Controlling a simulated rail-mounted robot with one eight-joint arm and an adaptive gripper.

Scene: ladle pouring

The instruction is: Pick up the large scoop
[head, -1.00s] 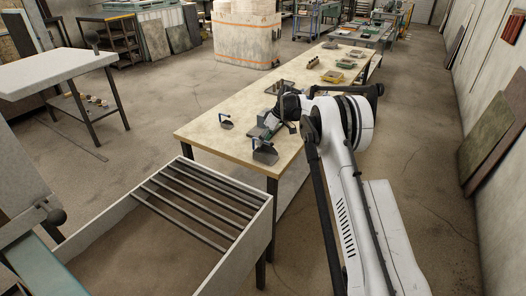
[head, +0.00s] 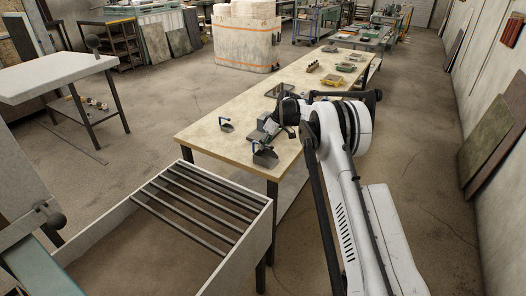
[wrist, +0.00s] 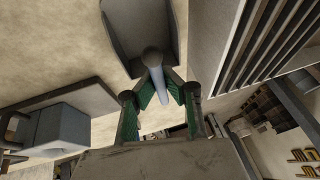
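The large scoop (head: 265,159) is grey with a blue handle and stands at the near end of the long wooden table (head: 205,135). In the wrist view its grey pan (wrist: 140,30) fills the top middle, and its pale blue handle runs towards me. My gripper (head: 262,137) is at the large scoop, over the table. In the wrist view my gripper (wrist: 158,82) has its green-padded fingers on both sides of the handle, and they appear closed against it. The exact contact is small and partly hidden.
A smaller scoop (head: 226,126) stands to the left on the table. A dark tray (head: 280,90) and several small bins (head: 331,78) are further back. A pale crate with dark bars (head: 158,219) stands in front of the table; its bars also show in the wrist view (wrist: 265,45).

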